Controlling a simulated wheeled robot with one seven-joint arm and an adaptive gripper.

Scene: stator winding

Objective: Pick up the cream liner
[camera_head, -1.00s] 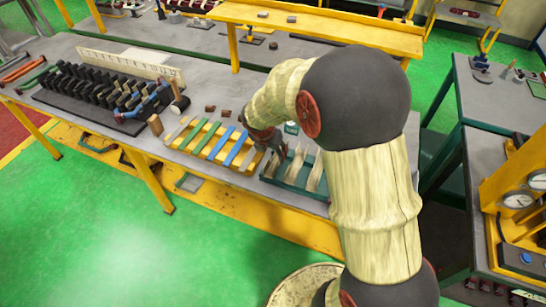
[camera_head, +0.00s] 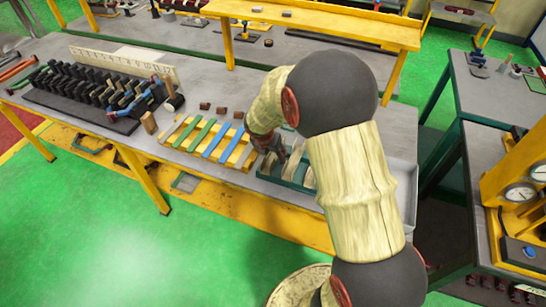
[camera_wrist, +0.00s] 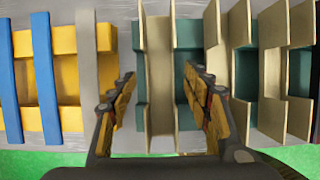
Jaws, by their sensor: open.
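Several cream liners stand in a green rack on the bench. They look like open channels with thin upright walls. In the wrist view, one cream liner (camera_wrist: 160,85) lies between the two fingers of my gripper (camera_wrist: 160,75). The fingers are open, one on each side of it, with a gap showing on the left; whether the right finger touches a wall is unclear. More cream liners (camera_wrist: 275,90) stand to the right in the green rack (camera_wrist: 245,75). In the head view, my gripper (camera_head: 268,146) is low over the left end of the green rack (camera_head: 288,183), partly hidden by my arm.
A yellow rack (camera_head: 238,157) with green, blue and pale strips stands just left of the green rack; it also shows in the wrist view (camera_wrist: 66,85). A grey tray (camera_head: 404,190) is to the right, partly behind my arm. Small brown blocks (camera_head: 221,111) lie behind.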

